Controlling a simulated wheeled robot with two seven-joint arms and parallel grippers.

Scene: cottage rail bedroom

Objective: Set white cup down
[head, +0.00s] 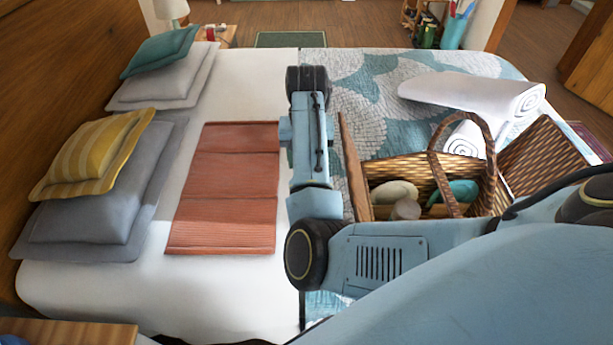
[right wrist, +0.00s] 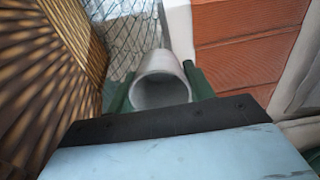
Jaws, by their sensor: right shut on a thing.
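The white cup (right wrist: 162,93) shows in the right wrist view with its open rim facing the camera. My right gripper (right wrist: 158,83) is shut on it, with a dark green finger on each side. The cup is between the wicker basket (right wrist: 48,75) on the left and the orange folded mat (right wrist: 245,40) on the right. I cannot tell whether it touches the bed. In the head view my right arm hides the gripper and the held cup. My left gripper is not in view.
The open basket (head: 398,168) on the patterned quilt (head: 352,78) holds several items, including a pale cylinder (head: 405,209). Rolled white towels (head: 475,95) lie behind it. The orange mat (head: 225,190) lies flat and bare on the white sheet (head: 258,85). Pillows (head: 95,160) line the left.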

